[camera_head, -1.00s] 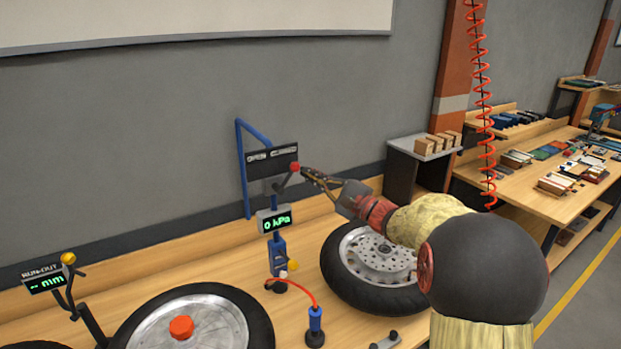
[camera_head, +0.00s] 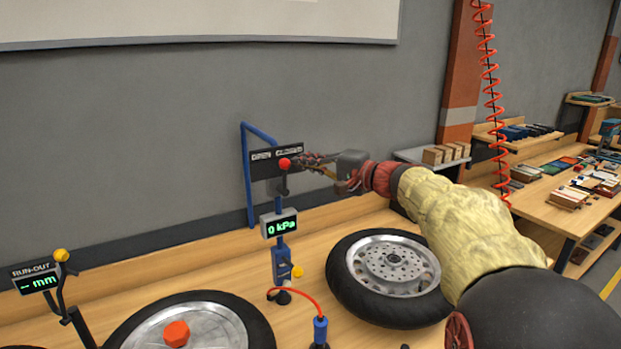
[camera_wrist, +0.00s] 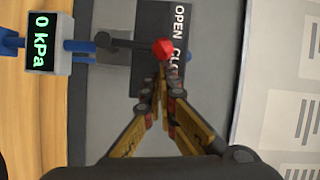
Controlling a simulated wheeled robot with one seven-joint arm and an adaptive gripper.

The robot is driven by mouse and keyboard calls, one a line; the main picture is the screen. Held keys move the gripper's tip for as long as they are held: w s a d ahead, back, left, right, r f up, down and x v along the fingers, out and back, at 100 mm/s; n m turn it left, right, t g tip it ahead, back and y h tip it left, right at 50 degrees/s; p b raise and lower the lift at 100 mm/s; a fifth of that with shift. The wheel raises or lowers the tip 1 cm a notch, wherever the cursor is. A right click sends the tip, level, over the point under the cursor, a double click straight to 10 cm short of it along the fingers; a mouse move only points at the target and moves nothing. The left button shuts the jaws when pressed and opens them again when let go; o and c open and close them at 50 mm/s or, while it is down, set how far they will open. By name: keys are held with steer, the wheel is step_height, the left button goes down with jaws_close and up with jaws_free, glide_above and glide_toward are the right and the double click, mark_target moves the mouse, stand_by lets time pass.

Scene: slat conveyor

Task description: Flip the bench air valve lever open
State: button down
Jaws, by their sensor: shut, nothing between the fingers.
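The air valve lever is a dark arm with a red knob (camera_head: 285,164); it stands about upright in front of a black plate (camera_head: 262,163) lettered OPEN and CLOSED. The red knob also shows in the wrist view (camera_wrist: 162,48), near the middle of the plate. The gauge (camera_head: 279,224) below it reads 0 kPa. My gripper (camera_head: 303,161) is shut and empty, just right of the knob. In the wrist view its fingertips (camera_wrist: 162,70) are at or very near the knob; I cannot tell whether they touch.
A blue pipe frame (camera_head: 248,180) carries the plate. A wheel (camera_head: 345,290) lies on the bench right of the post, another (camera_head: 255,325) at the front left. A red hose (camera_head: 310,295) arcs low by the post. A run-out gauge (camera_head: 36,277) stands at far left.

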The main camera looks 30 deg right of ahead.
mark_target(281, 161)
steer(key=shift+s+a+r+n+g+h+b, duration=0.1)
steer(key=shift+a+r+n+g+h+b, duration=0.25)
steer(key=shift+a+n+b, duration=0.6)
steer(key=shift+w+a+r+n+g+h+b, duration=0.1)
steer(key=shift+a+n+g+h+b, duration=0.2)
steer(key=shift+a+n+h+b, duration=0.65)
steer(key=shift+s+a+r+n+g+h+b, duration=0.1)
steer(key=shift+a+r+n+g+b, duration=0.2)
steer(key=shift+a+n+b, duration=0.7)
steer(key=shift+a+n+p, duration=0.25)
steer(key=shift+n+p, duration=0.05)
